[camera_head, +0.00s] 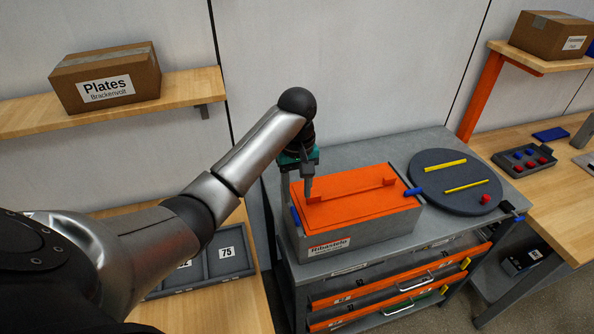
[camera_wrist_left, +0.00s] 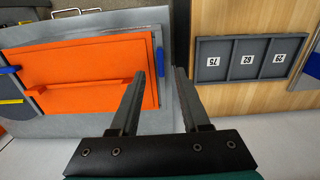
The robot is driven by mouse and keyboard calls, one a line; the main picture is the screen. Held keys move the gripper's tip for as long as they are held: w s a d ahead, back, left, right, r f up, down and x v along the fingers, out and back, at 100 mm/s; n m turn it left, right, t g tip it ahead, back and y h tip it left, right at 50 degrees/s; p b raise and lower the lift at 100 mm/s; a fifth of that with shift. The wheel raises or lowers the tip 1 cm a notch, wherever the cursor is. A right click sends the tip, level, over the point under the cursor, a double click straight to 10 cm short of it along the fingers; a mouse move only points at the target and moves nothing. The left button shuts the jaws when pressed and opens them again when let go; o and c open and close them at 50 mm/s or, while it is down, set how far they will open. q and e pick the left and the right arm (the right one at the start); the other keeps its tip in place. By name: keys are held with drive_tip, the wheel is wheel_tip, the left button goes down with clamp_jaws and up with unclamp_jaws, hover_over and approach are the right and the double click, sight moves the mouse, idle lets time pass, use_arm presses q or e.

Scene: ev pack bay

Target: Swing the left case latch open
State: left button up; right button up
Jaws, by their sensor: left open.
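The grey case (camera_head: 370,231) with an orange lid (camera_head: 345,200) stands on the grey cart top. The left case latch (camera_head: 295,217) is a small blue piece on the case's left end; it also shows in the left wrist view (camera_wrist_left: 160,62), lying along the case edge. A second blue latch (camera_head: 413,191) sticks out at the right end. My left gripper (camera_head: 297,196) is open, fingers pointing down above the left end of the case. In the left wrist view its fingertips (camera_wrist_left: 159,74) appear either side of the left latch, with nothing held. Contact with the latch cannot be told.
A round dark turntable (camera_head: 427,178) with yellow bars and a red knob lies right of the case. A compartment tray (camera_wrist_left: 238,75) sits on the wooden bench to the left. A shelf (camera_head: 185,92) holding a carton (camera_head: 105,78) is behind my left arm.

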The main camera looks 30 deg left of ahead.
use_arm(q)
wheel_tip(320, 180, up, 6)
drive_tip(key=shift+r, duration=0.15)
idle(0.7)
